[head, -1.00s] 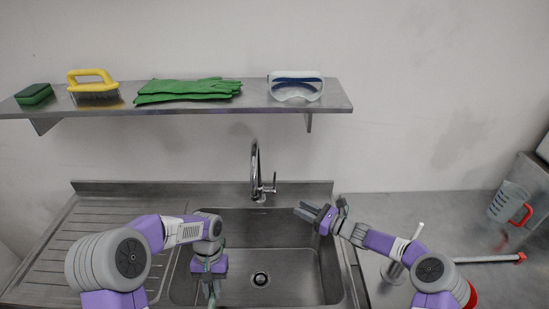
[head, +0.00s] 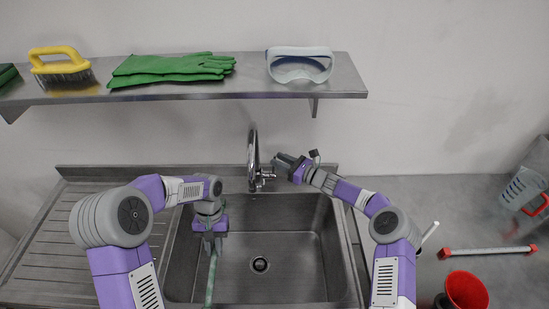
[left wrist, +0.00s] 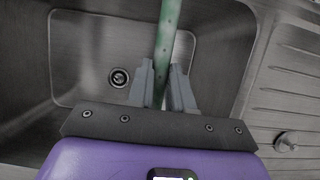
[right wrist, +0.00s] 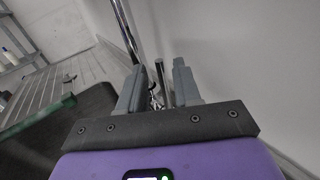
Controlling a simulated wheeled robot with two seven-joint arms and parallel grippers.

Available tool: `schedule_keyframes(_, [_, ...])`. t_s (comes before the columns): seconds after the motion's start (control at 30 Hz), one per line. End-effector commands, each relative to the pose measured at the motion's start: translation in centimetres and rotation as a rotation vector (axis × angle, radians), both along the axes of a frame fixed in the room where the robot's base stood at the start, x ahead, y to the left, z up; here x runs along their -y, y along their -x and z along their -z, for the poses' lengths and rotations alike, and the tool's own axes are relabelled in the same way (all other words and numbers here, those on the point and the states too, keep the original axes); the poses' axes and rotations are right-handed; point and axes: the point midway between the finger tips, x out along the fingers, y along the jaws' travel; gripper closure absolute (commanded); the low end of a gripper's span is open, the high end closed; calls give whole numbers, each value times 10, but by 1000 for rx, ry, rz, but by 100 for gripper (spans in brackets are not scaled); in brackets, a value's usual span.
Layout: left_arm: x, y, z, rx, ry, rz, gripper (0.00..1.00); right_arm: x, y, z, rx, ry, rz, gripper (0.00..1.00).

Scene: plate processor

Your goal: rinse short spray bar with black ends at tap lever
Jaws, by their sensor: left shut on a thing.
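My left gripper (head: 209,243) is shut on a greenish bar (head: 211,278) over the left part of the sink. In the left wrist view the bar (left wrist: 166,35) runs up from between the fingers (left wrist: 161,88). My right gripper (head: 281,163) is open beside the lever. In the right wrist view the chrome lever (right wrist: 161,82) appears between the open fingers (right wrist: 156,88).
The sink basin (head: 300,250) is empty around its drain. A bar with red ends (head: 487,251), a red container (head: 465,291) and a jug (head: 522,188) are on the right counter. Above, a shelf (head: 215,90) holds a brush, green gloves and goggles.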

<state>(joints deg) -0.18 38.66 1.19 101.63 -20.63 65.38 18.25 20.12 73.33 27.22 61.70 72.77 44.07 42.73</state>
Motion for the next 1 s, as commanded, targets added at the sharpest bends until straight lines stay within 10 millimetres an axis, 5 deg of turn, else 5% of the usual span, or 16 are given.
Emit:
schedule_keyframes(0.2, [0,0,0,0,0,0,100,-19,-13,1,0,0,-1,67])
schedule_keyframes(0.6, [0,0,1,0,0,0,100,-23,-16,0,-1,1,0,67])
schedule_keyframes(0.83, [0,0,1,0,0,0,100,-23,-16,0,0,0,0,100])
schedule_keyframes(1.0, [0,0,1,0,0,0,100,-23,-16,0,0,0,0,100])
